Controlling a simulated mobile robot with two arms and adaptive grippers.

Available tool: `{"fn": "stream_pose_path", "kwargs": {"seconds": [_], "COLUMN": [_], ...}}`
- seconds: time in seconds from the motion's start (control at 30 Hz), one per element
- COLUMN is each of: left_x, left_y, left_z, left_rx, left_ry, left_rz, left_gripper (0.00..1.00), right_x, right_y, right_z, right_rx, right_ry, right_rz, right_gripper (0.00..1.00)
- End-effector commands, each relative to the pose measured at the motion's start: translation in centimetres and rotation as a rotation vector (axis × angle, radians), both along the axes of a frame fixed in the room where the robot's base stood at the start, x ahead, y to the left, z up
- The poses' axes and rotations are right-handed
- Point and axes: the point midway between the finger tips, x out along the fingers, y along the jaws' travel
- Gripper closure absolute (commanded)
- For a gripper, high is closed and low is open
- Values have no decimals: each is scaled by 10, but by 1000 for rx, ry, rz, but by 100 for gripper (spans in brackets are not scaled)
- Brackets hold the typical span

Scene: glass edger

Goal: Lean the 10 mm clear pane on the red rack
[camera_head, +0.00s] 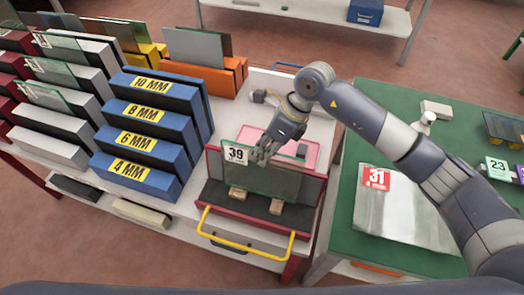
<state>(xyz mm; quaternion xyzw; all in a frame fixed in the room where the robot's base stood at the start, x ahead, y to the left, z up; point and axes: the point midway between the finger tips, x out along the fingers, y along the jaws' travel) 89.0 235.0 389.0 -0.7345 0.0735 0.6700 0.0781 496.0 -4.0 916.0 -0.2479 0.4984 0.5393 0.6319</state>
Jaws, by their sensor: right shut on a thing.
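My right gripper (265,152) comes in from the right and is shut at the top edge of a clear, green-tinted pane (283,181) tagged 39. The pane stands nearly upright over a dark-red carrier (236,222) with a yellow handle, its lower edge by two wooden blocks. I cannot tell whether it rests on them, and its thickness cannot be read. A dark-red slotted rack (8,88) stands at the far left, partly cut off by the frame. My left gripper is not in view.
Blue racks (205,92) marked 10, 8, 6 and 4 MM stand left of the carrier. Grey racks (48,151) hold panes, and an orange rack (228,79) stands behind. Another pane (398,218), tagged 31, lies on the green bench (348,243). A pink tray (303,150) lies behind the held pane.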

Motion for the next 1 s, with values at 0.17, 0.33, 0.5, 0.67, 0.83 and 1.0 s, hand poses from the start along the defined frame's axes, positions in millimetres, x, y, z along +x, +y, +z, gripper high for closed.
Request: {"fn": "stream_pose_path", "kwargs": {"seconds": [0.17, 0.33, 0.5, 0.67, 0.83, 1.0], "left_x": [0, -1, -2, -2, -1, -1], "left_y": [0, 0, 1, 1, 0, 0], "left_z": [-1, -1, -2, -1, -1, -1], "left_rx": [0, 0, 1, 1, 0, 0], "left_ry": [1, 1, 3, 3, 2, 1], "left_rz": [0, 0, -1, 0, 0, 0], "left_gripper": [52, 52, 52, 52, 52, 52], "right_x": [1, 0, -1, 1, 5, 8], "right_y": [1, 1, -1, -5, -19, -35], "right_z": [2, 1, -3, 8, 37, 71], "right_rx": [4, 3, -3, 0, 0, 1], "right_ry": [-3, -1, 3, -1, -5, -6], "right_rz": [0, 0, 1, 0, -1, -2], "right_gripper": [76, 68, 68, 68, 68, 68]}}
